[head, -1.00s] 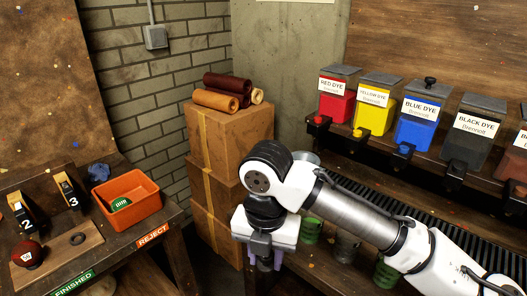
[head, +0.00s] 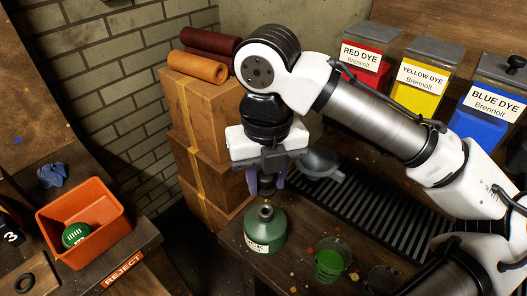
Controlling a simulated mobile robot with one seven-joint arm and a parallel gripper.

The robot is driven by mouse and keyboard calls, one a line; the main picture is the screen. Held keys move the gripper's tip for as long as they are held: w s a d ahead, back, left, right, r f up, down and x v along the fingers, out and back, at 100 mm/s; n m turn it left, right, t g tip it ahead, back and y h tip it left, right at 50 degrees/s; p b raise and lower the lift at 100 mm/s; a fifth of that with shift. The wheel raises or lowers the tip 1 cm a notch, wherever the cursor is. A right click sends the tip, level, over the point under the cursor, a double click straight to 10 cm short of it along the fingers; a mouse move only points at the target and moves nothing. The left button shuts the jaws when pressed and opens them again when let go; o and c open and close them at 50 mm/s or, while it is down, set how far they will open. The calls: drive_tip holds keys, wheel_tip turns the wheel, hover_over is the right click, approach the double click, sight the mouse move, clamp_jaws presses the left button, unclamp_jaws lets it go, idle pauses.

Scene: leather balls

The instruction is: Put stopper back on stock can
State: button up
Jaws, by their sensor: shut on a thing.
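The stock can (head: 264,238) is a dark green can with a narrow neck and a partly hidden label ending in "K". It stands upright on the wooden bench in the head view. My gripper (head: 266,186) points down directly above the can's neck. It is shut on a small dark stopper (head: 267,188), mostly hidden between the fingers. The stopper's lower end is just over the can's mouth; I cannot tell whether they touch.
A grey metal vessel (head: 320,166) is close right of my gripper. A black slatted grille (head: 375,215) lies behind. Stacked boxes (head: 200,130) and an orange bin (head: 84,222) are left.

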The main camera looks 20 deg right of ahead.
drive_tip(key=shift+w, duration=0.2)
drive_tip(key=shift+s+f+b, duration=0.15)
drive_tip(key=shift+f+b, duration=0.3)
drive_tip(key=shift+b, duration=0.15)
wheel_tip(320, 180, down, 4)
drive_tip(key=b, duration=0.3)
drive_tip(key=shift+r+b, duration=0.15)
drive_tip(key=shift+b, duration=0.25)
drive_tip(key=shift+f+b, duration=0.35)
drive_tip(key=shift+f, duration=0.5)
drive_tip(key=shift+p, duration=0.55)
drive_tip(key=shift+f+p, duration=0.15)
drive_tip(key=shift+p, duration=0.2)
idle(1.0)
drive_tip(key=o, duration=1)
